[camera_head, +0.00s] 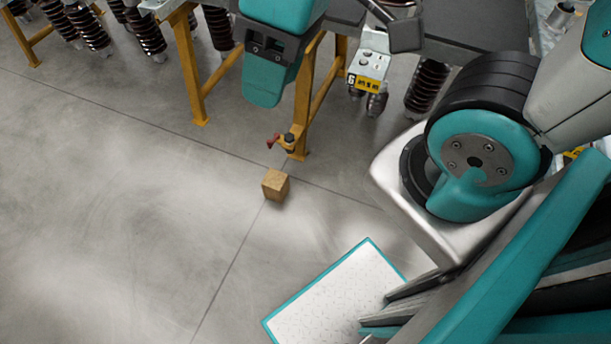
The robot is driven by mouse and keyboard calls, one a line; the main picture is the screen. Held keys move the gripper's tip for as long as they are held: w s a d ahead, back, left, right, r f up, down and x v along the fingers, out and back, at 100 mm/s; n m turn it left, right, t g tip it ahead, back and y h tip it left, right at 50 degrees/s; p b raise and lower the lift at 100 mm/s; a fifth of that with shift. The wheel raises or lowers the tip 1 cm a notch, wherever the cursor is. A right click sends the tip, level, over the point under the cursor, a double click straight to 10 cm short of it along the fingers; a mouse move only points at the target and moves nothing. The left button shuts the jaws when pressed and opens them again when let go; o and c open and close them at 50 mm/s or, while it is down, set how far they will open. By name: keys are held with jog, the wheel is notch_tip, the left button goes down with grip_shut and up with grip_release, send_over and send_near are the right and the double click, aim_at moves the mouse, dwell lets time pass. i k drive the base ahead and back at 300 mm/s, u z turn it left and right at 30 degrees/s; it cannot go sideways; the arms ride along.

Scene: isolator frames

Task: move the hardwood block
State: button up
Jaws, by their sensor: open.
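The hardwood block (275,185) is a small light-brown cube. It rests on the grey concrete floor near the middle of the view, close to the foot of a yellow frame leg. The teal end of my arm, which I take as my gripper (266,88), hangs at the top centre, above the block in the picture and apart from it. It is open, and nothing shows held in it. Its two fingertips cannot be told apart from this angle.
Yellow isolator frames (190,70) with dark ribbed insulators stand along the top. A red-tipped fitting (285,141) juts from the leg beside the block. A white plate with a teal edge (335,295) shows at the bottom. The floor to the left is clear.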

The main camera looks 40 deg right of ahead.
aim_at(275, 185)
jog(key=u, duration=0.25)
jog(key=k, duration=1.25)
jog(key=u, duration=1.4)
jog(key=i, duration=2)
jog(key=z, duration=1.3)
jog(key=i, duration=0.55)
jog(key=z, duration=0.5)
